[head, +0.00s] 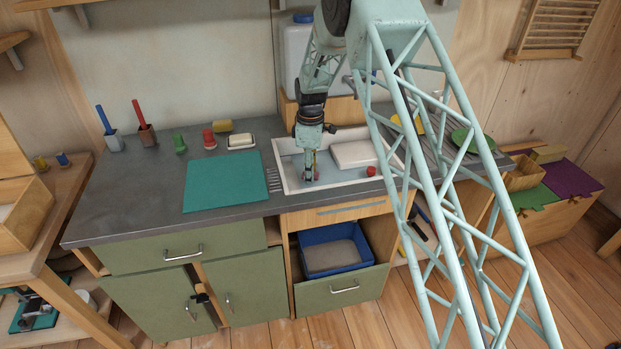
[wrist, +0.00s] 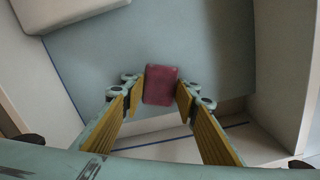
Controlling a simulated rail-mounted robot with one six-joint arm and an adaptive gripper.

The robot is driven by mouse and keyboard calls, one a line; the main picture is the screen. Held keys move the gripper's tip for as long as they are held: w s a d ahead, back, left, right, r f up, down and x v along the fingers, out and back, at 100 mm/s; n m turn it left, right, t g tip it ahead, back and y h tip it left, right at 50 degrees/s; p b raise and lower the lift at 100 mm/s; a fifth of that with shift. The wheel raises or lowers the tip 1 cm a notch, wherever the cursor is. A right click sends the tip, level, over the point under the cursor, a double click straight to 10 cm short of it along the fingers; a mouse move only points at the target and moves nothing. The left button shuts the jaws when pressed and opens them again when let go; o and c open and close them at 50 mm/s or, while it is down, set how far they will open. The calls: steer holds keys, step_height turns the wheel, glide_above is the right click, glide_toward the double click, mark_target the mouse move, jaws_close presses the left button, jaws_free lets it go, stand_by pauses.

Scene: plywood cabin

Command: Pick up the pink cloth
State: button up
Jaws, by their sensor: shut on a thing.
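The pink cloth (wrist: 160,85) shows in the wrist view as a small folded, dark pink block between my fingertips. My gripper (wrist: 159,91) is shut on it, with yellow-lined fingers at its left and right sides. In the head view my gripper (head: 309,178) points down into the left part of the white sink (head: 284,172). The cloth is too small to make out clearly there. I cannot tell whether it touches the sink floor.
A white block (head: 353,154) and a small red object (head: 371,171) are right of my gripper at the sink. A teal mat (head: 225,186) lies on the counter to the left. A drawer with a blue bin (head: 332,268) stands open below the sink.

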steer(key=shift+r, duration=0.15)
steer(key=shift+r+p, duration=1.1)
steer(key=shift+r, duration=3.75)
steer(key=shift+o, duration=0.9)
steer(key=shift+s+a+r, duration=0.1)
steer(key=shift+c, duration=0.6)
